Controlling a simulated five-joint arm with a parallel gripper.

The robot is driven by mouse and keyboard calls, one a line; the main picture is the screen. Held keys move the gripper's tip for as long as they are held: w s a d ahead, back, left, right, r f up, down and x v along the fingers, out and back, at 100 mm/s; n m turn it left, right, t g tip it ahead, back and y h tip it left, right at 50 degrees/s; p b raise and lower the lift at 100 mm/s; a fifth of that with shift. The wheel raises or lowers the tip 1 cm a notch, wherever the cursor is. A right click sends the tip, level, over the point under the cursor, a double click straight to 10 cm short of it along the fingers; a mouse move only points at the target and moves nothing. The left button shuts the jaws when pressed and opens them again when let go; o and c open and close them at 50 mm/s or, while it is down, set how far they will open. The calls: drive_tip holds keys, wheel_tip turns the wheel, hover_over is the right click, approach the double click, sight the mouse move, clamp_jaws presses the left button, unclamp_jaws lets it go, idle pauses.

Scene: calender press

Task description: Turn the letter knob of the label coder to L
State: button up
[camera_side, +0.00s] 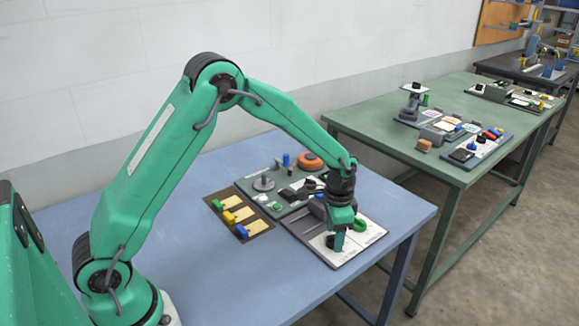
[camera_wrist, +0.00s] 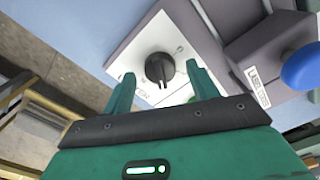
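The letter knob (camera_wrist: 159,68) is a round black knob with a raised grip bar on a white dial plate (camera_wrist: 133,57). In the wrist view it lies between my two green fingertips (camera_wrist: 161,73), with a gap on each side. My gripper is open and not closed on it. Small marks show on the plate, but I cannot read which letter the knob points to. The grey label coder housing (camera_wrist: 262,57) stands to the right and bears a "LABEL CODE" tag. In the side view my gripper (camera_side: 338,238) is low over the panel (camera_side: 325,250) and hides the knob.
A blue knob (camera_wrist: 302,67) sticks out at the right in the wrist view. In the side view a green round part (camera_side: 360,225) is just right of my gripper. A board with a orange disc (camera_side: 310,160) lies behind. The blue table (camera_side: 230,280) is clear in front.

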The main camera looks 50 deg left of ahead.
sight(333, 236)
idle(0.3)
wheel_tip(333, 236, up, 7)
drive_tip(key=shift+r, duration=0.4)
idle(0.5)
drive_tip(key=shift+s+a+r, duration=0.1)
drive_tip(key=shift+s+r, duration=0.1)
drive_tip(key=shift+r, duration=0.2)
drive_tip(key=s+a+r+n+t, duration=0.3)
drive_tip(key=s+r, duration=0.8)
drive_tip(key=r, duration=0.1)
drive_tip(key=s+a+r+n+t, duration=0.2)
drive_tip(key=s+n, duration=0.1)
drive_tip(key=s, duration=1.1)
drive_tip(key=shift+s+a+t, duration=0.3)
drive_tip(key=shift+s, duration=0.05)
